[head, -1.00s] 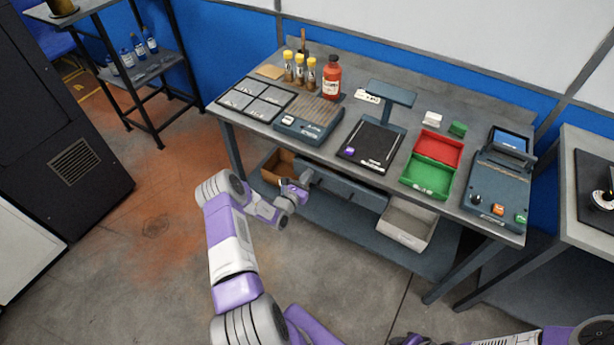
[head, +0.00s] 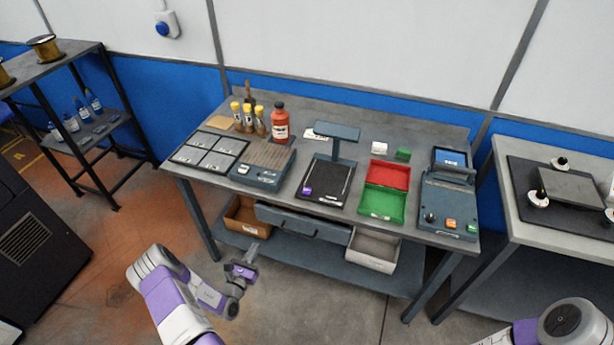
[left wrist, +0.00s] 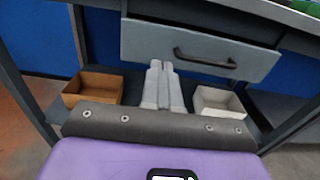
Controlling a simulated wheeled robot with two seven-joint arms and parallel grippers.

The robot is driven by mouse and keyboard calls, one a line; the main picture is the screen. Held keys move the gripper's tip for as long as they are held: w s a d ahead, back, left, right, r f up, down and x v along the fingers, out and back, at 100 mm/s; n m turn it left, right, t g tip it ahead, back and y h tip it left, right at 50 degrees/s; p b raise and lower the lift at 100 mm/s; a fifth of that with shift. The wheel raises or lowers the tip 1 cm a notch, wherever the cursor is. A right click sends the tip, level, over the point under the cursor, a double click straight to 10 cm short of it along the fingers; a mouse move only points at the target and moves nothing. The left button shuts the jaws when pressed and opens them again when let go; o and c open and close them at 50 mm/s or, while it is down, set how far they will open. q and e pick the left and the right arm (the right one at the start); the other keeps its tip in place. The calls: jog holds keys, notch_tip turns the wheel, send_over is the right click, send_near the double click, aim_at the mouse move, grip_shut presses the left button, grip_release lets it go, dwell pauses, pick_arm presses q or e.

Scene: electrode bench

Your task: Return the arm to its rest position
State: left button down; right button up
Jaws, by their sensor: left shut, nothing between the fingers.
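My left arm comes in at the lower left of the head view. Its gripper (head: 251,252) is in front of the bench's lower shelf, below the tabletop and apart from the bench. In the left wrist view the two grey fingers (left wrist: 162,86) lie together, shut with nothing between them, and the bench drawer is beyond them. Part of my right arm (head: 565,322) shows at the lower right of the head view. Its gripper is out of the picture.
The workbench (head: 340,108) carries trays, bottles, a red bin (head: 388,174), a green bin (head: 381,203) and devices. Its drawer (head: 312,226) is under the top. A brown box (head: 240,222) and a pale box (head: 372,250) sit on the lower shelf. Floor before the bench is clear.

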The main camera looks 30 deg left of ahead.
pick_arm(q)
jog(key=s+d+m+g+h, duration=0.2)
jog(key=d+m+g+h, duration=0.75)
jog(key=d, duration=1.45)
jog(key=s+d+m+g+y, duration=0.1)
jog(key=s+d+m+g, duration=0.1)
jog(key=m, duration=0.6)
jog(key=s+d+f+m+g, duration=0.1)
jog(key=s+d+m+g, duration=0.2)
jog(key=s+m, duration=0.3)
jog(key=s+d+m+g+y, duration=0.1)
jog(key=s+d+m+g, duration=0.2)
jog(key=m, duration=0.8)
jog(key=shift+s+d+f+y, duration=0.2)
jog(key=shift+s+d+y, duration=0.15)
jog(key=shift+s+d, duration=0.5)
jog(key=shift+s+a, duration=0.15)
jog(key=shift+s, duration=0.05)
